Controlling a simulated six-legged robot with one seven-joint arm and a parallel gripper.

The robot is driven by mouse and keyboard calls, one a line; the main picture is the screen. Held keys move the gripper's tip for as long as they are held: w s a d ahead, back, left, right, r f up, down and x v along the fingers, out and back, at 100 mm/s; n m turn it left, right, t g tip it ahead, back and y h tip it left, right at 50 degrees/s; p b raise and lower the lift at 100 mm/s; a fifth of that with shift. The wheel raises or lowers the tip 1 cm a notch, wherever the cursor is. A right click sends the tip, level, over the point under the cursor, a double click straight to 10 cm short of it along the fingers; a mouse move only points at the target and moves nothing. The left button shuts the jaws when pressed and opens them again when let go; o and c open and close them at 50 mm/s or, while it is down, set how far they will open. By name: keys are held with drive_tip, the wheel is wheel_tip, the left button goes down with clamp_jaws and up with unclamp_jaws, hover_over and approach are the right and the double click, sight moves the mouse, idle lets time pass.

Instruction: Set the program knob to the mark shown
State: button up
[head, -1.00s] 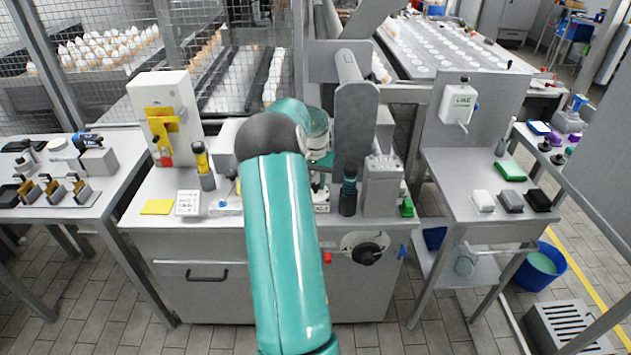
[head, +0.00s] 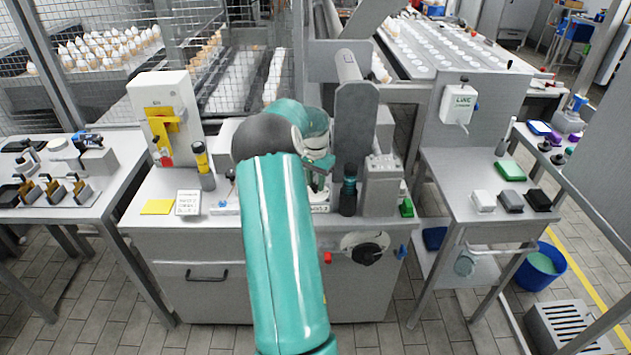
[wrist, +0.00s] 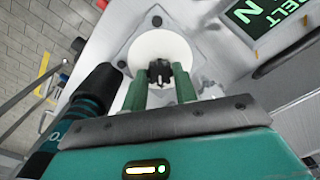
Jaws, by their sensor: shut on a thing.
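In the wrist view, a small dark knob (wrist: 160,69) sits at the middle of a white round dial (wrist: 150,45) on a grey plate. I take it for the program knob. My gripper (wrist: 161,88) has its two green fingers on either side of the knob, shut on it. Which mark the knob points to cannot be made out. In the head view my gripper (head: 318,184) is low over the middle of the bench, just left of a dark teal-banded cylinder (head: 348,192). My arm hides most of the dial there.
The dark cylinder (wrist: 90,95) stands close by my gripper in the wrist view. A green lettered display (wrist: 265,18) is to the right. A grey box (head: 382,185) stands right of the cylinder. A larger black knob (head: 367,253) is on the cabinet front below.

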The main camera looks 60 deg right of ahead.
sight(315, 185)
drive_tip(key=o, duration=1)
drive_tip(key=shift+c, duration=0.2)
wheel_tip(315, 185, up, 14)
